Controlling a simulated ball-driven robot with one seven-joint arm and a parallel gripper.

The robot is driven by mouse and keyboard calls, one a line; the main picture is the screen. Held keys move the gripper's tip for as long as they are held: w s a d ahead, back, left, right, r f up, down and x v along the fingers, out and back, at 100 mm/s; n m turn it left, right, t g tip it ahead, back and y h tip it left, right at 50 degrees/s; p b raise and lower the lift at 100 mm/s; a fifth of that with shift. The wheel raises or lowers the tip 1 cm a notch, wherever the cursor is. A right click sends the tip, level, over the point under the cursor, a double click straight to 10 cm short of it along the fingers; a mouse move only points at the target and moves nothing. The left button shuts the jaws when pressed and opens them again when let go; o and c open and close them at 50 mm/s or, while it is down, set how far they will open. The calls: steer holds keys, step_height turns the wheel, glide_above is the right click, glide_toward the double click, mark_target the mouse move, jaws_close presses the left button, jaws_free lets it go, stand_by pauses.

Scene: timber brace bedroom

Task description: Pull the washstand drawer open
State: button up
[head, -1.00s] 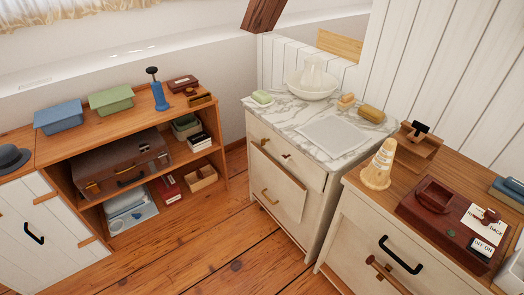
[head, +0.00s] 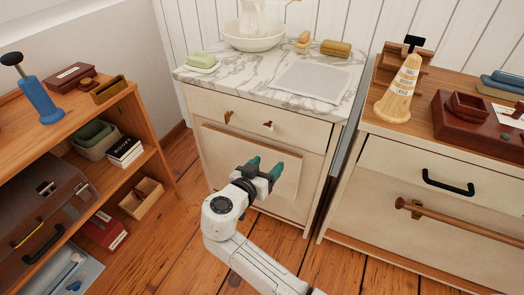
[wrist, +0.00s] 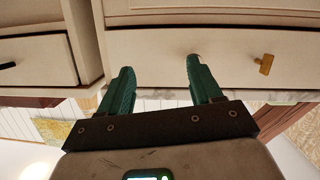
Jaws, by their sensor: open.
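The washstand (head: 318,150) is cream with a grey-veined marble top (head: 235,78). Its drawer (head: 300,128) is just below the marble and looks shut. The drawer front has a brass fitting (head: 228,117) at left and a smaller brown one (head: 268,126) near the middle. My gripper (head: 265,168) is open and empty, below the drawer in the head view, in front of the lower panel. The wrist view is upside down. There, my gripper (wrist: 161,65) faces the drawer front (wrist: 230,45); the brass fitting (wrist: 264,64) is right of both fingers, and the small one is at the right fingertip.
A bowl (head: 255,36), green soap (head: 202,59) and a grey cloth (head: 310,82) are on the marble. An open shelf (head: 150,120) stands left; a dresser with a black handle (head: 447,183) stands close on the right. Wooden floor (head: 165,250) is free in front.

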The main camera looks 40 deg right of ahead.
steer(key=m+t+h+b, duration=0.1)
steer(key=t+h+b, duration=0.1)
glide_toward(266, 130)
steer(key=a, duration=0.2)
steer(key=x, duration=1)
steer(key=shift+s+d, duration=0.25)
steer(key=shift+c, duration=0.2)
jaws_close()
